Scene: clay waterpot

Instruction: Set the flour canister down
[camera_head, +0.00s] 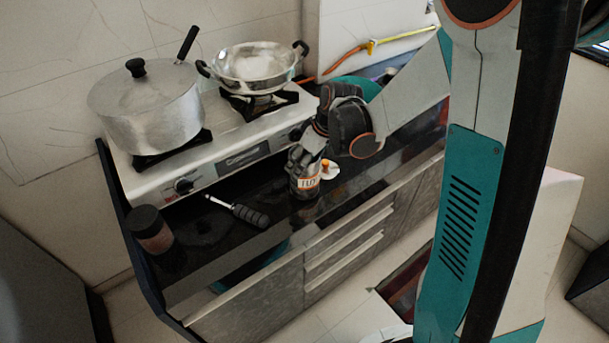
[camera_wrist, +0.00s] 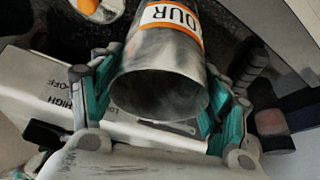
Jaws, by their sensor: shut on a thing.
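The flour canister (camera_head: 304,184) is a small metal cylinder with an orange-and-white label. It stands roughly upright in the head view, at the front part of the dark counter (camera_head: 180,262). I cannot tell whether its base touches the counter. My gripper (camera_head: 304,164) is shut on it, with a finger on each side. In the wrist view the canister (camera_wrist: 160,82) fills the space between the teal fingers, its round end toward the camera and part of the label showing. The far side is hidden.
A white disc with an orange knob (camera_head: 329,170) lies just right of the canister. A dark-handled tool (camera_head: 245,213) and a dark-lidded jar (camera_head: 150,229) are to the left. The stove (camera_head: 228,158) behind holds a lidded pot (camera_head: 148,108) and a pan (camera_head: 255,68).

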